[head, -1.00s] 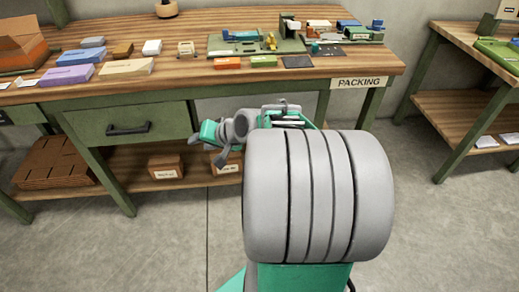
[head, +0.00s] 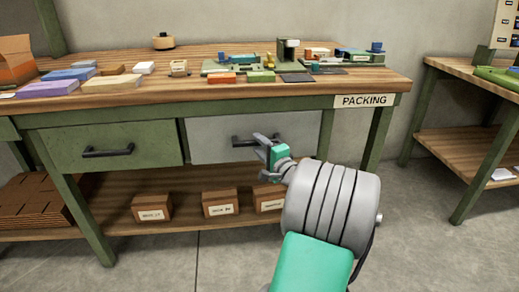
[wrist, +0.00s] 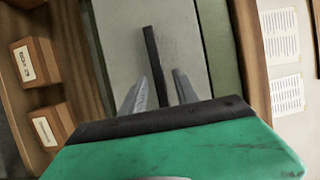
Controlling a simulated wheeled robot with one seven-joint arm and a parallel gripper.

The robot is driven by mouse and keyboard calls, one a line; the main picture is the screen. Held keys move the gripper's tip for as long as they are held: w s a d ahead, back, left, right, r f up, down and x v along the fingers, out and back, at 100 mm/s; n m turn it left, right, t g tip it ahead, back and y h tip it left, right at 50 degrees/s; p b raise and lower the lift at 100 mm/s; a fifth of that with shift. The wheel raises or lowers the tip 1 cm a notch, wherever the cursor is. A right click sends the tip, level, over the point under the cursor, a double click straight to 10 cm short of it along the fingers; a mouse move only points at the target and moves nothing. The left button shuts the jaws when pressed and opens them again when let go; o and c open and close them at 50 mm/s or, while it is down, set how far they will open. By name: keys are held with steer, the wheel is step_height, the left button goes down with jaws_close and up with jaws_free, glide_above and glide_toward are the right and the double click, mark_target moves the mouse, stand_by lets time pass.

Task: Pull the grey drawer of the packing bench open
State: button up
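The grey drawer (head: 213,142) is under the right part of the packing bench top, and its front looks flush with the frame. Its dark bar handle (head: 240,140) is partly hidden by my gripper (head: 259,142) at its right end. In the wrist view the grey front (wrist: 120,40) fills the middle, with the handle (wrist: 152,55) running lengthwise. My gripper (wrist: 159,80) is open, with one finger on each side of the handle in the picture. No contact with the handle is visible, and I cannot tell how deep the fingers reach.
A green drawer (head: 110,146) with its own handle is to the left. Labelled boxes (head: 220,202) stand on the lower shelf (head: 180,188). The bench top (head: 140,98) holds envelopes and small items. A second table (head: 450,148) is at the right. The floor in front is open.

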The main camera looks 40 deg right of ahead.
steer(key=shift+w, duration=0.1)
steer(key=shift+c, duration=0.3)
jaws_close()
stand_by(1.0)
